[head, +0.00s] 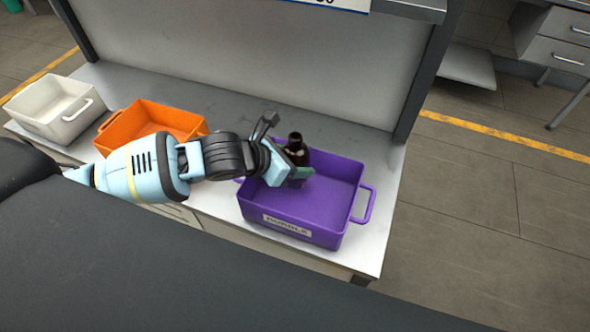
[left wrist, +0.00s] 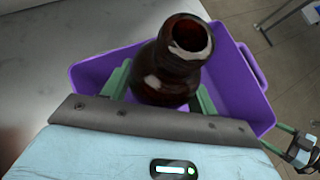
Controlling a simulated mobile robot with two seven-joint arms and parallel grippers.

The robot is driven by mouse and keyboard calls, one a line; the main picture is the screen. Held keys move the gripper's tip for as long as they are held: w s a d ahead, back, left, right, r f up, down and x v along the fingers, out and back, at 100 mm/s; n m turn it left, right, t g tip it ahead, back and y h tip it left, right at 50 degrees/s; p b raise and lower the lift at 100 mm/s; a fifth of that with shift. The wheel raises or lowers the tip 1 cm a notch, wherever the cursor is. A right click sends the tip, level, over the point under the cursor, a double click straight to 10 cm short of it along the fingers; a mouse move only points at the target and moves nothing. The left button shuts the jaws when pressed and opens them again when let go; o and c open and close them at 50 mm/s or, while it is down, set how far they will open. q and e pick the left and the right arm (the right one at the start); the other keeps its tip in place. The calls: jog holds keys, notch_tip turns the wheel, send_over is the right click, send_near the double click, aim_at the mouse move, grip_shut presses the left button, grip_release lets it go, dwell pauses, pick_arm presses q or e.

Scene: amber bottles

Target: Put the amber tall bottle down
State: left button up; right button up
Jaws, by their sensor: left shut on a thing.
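The amber tall bottle (head: 296,150) is dark brown with an open neck. It is over the left back part of the purple crate (head: 330,190). My left gripper (head: 300,173) is shut on the bottle, which looks about upright. In the left wrist view the bottle (left wrist: 175,65) stands between the green fingers of my left gripper (left wrist: 160,95), with the purple crate (left wrist: 240,90) behind it. The bottle's base is hidden, so I cannot tell whether it touches the crate's floor.
An orange crate (head: 112,128) and a white crate (head: 38,106) stand to the left on the same grey bench (head: 232,106). The purple crate looks empty apart from the bottle. A back panel (head: 270,60) rises behind the bench. The bench ends just right of the purple crate.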

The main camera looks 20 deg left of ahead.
pick_arm(q)
jog(key=shift+f, duration=1.8)
jog(key=shift+f, duration=0.1)
jog(key=o, duration=1.2)
jog(key=shift+f, duration=0.1)
jog(key=shift+c, duration=0.2)
jog(key=shift+s+a+r, duration=0.15)
jog(key=shift+r, duration=0.25)
jog(key=v, duration=1.1)
jog(key=shift+s, duration=0.2)
jog(key=shift+r, duration=0.1)
